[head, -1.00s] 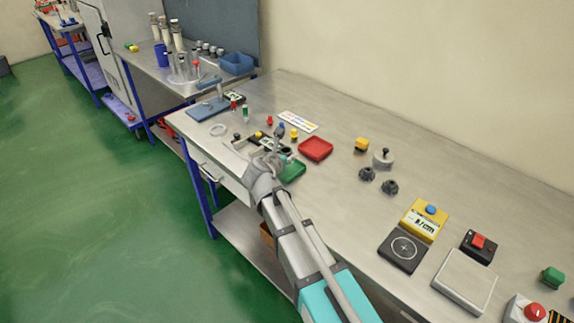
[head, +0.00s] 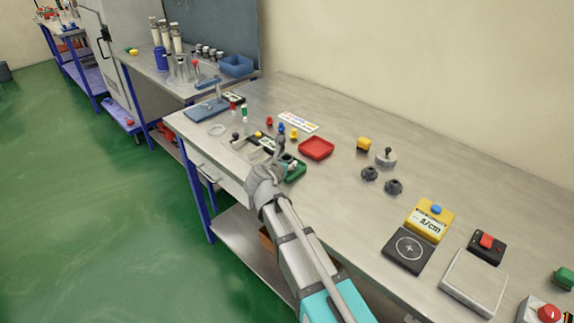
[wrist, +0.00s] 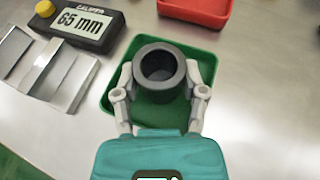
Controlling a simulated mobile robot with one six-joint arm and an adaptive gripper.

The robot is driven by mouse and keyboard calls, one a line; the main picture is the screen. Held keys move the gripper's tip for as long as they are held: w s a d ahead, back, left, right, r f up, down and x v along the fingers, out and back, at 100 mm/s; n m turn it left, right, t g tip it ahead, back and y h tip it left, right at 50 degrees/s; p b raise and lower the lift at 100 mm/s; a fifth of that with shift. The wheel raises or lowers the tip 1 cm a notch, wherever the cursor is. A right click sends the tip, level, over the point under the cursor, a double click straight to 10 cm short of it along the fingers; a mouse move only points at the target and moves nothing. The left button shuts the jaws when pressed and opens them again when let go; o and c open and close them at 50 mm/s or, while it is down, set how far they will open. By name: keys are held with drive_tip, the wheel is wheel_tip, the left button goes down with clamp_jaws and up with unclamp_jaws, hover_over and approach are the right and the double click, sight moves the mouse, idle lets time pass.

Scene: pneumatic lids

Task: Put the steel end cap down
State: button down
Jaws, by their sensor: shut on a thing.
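My gripper (wrist: 159,90) is shut on the steel end cap (wrist: 162,92), a dark grey, round, hollow piece. One finger presses on each side, and its open mouth faces the wrist camera. The cap is over the green tray (wrist: 207,62) in the wrist view; whether it touches the tray floor I cannot tell. In the head view my gripper (head: 283,156) is at the green tray (head: 298,172), which my arm partly hides.
The caliper reading 65 mm (wrist: 82,22) and a metal block (wrist: 48,72) are left of the green tray. A red tray (head: 316,149) lies beyond it. Two dark knobs (head: 393,186) and a yellow gauge (head: 429,220) stand to the right, with bare bench between.

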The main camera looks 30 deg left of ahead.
drive_tip(key=shift+f, duration=0.15)
drive_tip(key=shift+c, duration=0.8)
unclamp_jaws()
drive_tip(key=shift+s+r, duration=0.1)
drive_tip(key=shift+r, duration=0.2)
drive_tip(key=p+v, duration=0.4)
drive_tip(key=v, duration=0.7)
drive_tip(key=shift+s+d+r+p, duration=0.1)
drive_tip(key=shift+s+p, duration=0.2)
drive_tip(key=shift+s, duration=0.05)
drive_tip(key=shift+s, duration=0.15)
